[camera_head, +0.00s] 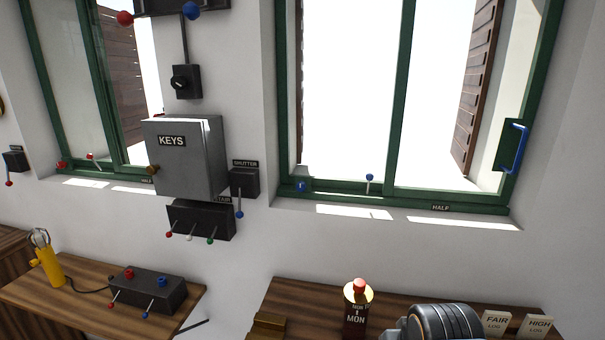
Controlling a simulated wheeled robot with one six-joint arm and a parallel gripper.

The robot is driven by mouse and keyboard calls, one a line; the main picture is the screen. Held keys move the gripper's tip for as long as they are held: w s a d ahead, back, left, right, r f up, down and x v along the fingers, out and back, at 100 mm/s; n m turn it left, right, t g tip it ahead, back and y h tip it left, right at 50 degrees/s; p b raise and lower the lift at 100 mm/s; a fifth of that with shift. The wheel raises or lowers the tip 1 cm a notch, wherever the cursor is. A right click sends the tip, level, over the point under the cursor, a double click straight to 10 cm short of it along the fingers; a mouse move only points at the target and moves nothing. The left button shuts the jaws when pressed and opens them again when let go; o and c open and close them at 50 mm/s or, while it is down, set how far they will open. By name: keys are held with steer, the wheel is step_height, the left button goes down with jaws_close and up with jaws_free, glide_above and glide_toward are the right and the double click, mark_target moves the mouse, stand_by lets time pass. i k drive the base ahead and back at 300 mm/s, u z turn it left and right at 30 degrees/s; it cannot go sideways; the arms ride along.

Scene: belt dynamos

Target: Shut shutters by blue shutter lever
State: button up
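The blue shutter lever (239,214) has a blue ball end and hangs down from a small dark box (245,183) labelled SHUTTER, on the wall between the two windows. Brown slatted shutters stand open outside: one at the right side of the right window (477,90), a thin edge at its left side (299,75), and one behind the left window (131,60). Bright light comes through the right window. My gripper's fingers are not in view; a dark grey rounded part at the bottom right looks like my arm.
A grey KEYS cabinet (186,157) sticks out just left of the lever. Below it is a dark box (202,220) with red, white and green levers. The right window has a blue handle (518,147). A bench (285,293) holds a red-topped MON item (357,308).

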mark_target(239, 214)
steer(key=z, duration=0.05)
steer(key=k, duration=1.05)
steer(key=u, duration=1)
steer(key=i, duration=0.85)
steer(key=u, duration=0.4)
steer(key=i, duration=0.9)
steer(key=z, duration=0.25)
